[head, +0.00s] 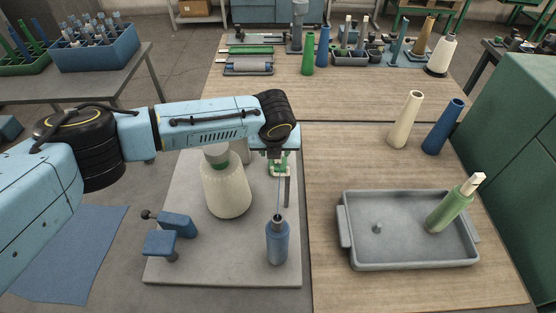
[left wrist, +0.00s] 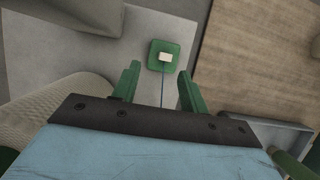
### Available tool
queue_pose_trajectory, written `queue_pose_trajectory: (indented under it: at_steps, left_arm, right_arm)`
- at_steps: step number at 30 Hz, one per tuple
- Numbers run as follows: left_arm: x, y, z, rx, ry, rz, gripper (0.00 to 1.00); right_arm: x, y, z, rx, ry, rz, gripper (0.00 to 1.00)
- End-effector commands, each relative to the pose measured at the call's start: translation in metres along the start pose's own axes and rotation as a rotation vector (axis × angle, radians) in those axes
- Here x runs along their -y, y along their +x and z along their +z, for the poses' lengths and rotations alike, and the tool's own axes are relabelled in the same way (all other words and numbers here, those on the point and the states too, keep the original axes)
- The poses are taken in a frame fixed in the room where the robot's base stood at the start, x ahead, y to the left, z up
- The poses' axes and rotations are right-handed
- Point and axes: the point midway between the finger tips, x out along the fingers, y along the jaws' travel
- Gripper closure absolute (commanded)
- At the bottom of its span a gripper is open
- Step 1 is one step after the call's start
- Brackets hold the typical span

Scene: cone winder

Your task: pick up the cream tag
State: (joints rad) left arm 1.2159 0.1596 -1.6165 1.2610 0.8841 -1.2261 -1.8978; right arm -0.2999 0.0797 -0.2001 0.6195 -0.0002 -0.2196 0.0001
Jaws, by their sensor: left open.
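The cream tag (left wrist: 165,57) is a small pale block on a green square pad (left wrist: 156,48) in the left wrist view. A thin blue thread runs from it toward my gripper's side of the picture. My left gripper (left wrist: 159,70) is open, with the tag showing between and just beyond its green fingertips, not gripped. In the head view my left gripper (head: 279,170) points down above the grey board, and I cannot make out the tag there. A thread rises from the blue cone (head: 277,243) toward the gripper. My right gripper is not in view.
A large cream cone (head: 226,188) stands close left of the gripper on the grey board (head: 220,272). A blue clamp-like fixture (head: 170,232) is at front left. A grey tray (head: 405,262) holds a tilted green cone (head: 449,209).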

Motion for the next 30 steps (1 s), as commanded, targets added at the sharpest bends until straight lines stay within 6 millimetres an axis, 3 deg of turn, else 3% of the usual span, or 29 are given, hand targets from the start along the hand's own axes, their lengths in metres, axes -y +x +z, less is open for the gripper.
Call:
queue_pose_trajectory:
  at_steps: [15,24,30]
  left_arm:
    - [0.008,0.050,0.003,-0.001,-0.002,0.000,0.56]
    - [0.008,0.052,0.003,0.000,-0.001,-0.001,0.56]
    - [0.008,0.052,0.003,0.000,-0.001,-0.001,0.83]
  right_arm:
    - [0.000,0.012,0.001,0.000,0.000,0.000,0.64]
    - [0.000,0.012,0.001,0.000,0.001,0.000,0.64]
    - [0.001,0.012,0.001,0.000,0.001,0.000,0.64]
